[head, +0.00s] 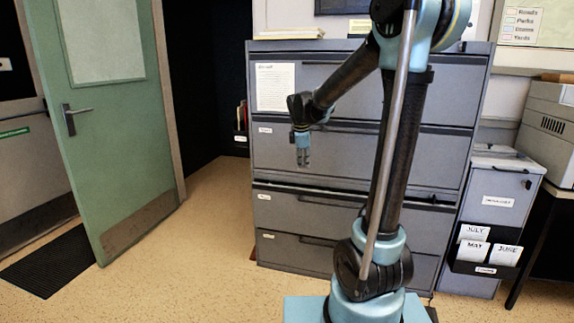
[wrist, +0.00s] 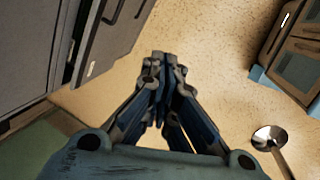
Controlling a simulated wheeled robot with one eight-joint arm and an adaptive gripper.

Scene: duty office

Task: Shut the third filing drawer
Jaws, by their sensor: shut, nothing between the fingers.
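The grey filing cabinet (head: 480,75) stands in the middle of the head view, with drawers stacked one above another. The third drawer (head: 280,208) from the top has a dark strip along its top edge and seems to stand out a little; how far is hard to tell. My arm hides part of its right side. My gripper (head: 303,163) points down in front of the second drawer (head: 265,150), above the third drawer's level. Its fingers are together and empty. In the wrist view, the gripper (wrist: 163,58) is over bare floor, with grey drawer fronts (wrist: 118,30) at upper left, apart from it.
A green door (head: 115,120) stands open at the left, with a dark mat (head: 50,262) beside it. A smaller grey cabinet (head: 495,190) with a card holder (head: 485,250) stands at the right, near a printer-like machine (head: 548,125). The floor (head: 205,230) left of the filing cabinet is clear.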

